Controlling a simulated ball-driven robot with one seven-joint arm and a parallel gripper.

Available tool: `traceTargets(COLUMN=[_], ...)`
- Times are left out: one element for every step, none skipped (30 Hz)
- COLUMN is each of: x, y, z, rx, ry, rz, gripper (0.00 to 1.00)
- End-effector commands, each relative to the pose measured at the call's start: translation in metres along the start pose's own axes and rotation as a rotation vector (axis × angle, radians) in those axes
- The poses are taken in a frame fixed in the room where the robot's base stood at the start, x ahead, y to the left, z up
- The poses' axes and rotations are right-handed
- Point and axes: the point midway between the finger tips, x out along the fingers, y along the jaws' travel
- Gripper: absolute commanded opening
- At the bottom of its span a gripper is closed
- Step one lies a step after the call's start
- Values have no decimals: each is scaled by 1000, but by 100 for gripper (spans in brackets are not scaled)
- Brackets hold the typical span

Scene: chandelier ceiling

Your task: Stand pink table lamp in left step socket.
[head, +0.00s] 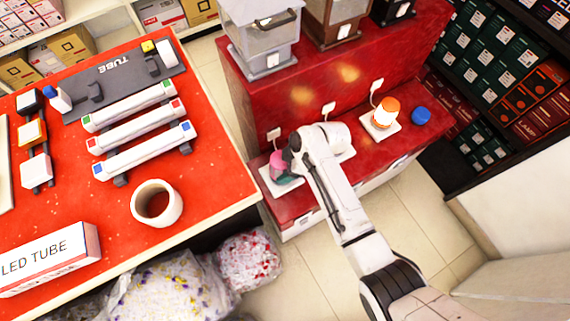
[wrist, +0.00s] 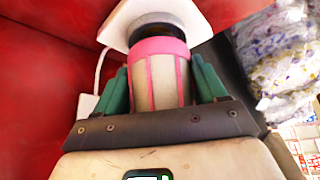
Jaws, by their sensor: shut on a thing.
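The pink table lamp (head: 277,160) is at the left end of the red step, partly hidden by my arm. In the wrist view the lamp (wrist: 158,62) shows pink bands over a pale body. My gripper (wrist: 160,85) has its teal fingers on both sides of the lamp and is shut on it; it also shows in the head view (head: 287,172). The left step socket (head: 268,178) is a white plate directly below the lamp, and it shows in the wrist view (wrist: 122,22). The lamp's dark end is over the plate's middle; I cannot tell whether it is fully seated.
An orange-and-white lamp (head: 385,112) stands on the right socket, with a blue lid-like piece (head: 420,116) beside it. Larger lanterns (head: 262,38) stand on the upper step. The red table (head: 215,150) is at left, and stuffed bags (head: 248,262) lie below.

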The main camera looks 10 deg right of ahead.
Motion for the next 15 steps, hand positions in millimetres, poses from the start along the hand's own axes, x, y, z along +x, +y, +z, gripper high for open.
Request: traceTargets(x=[1,1,2,2,2,3,3,4,4,4,5,5,6,6,6], y=[0,0,0,0,0,0,0,0,0,0,0,0,0,0,0], z=[0,0,1,1,1,1,2,2,2,2,2,3,3,3,3], rx=[-1,-1,-1,-1,-1,-1,-1,-1,-1,-1,-1,-1,-1,-1,-1], ry=[1,1,1,1,1,1,1,1,1,1,1,1,1,1,1], rz=[1,1,1,1,1,1,1,1,1,1,1,1,1,1,1], gripper=[33,33,33,33,33,33,33,33,33,33,33,33,33,33,33])
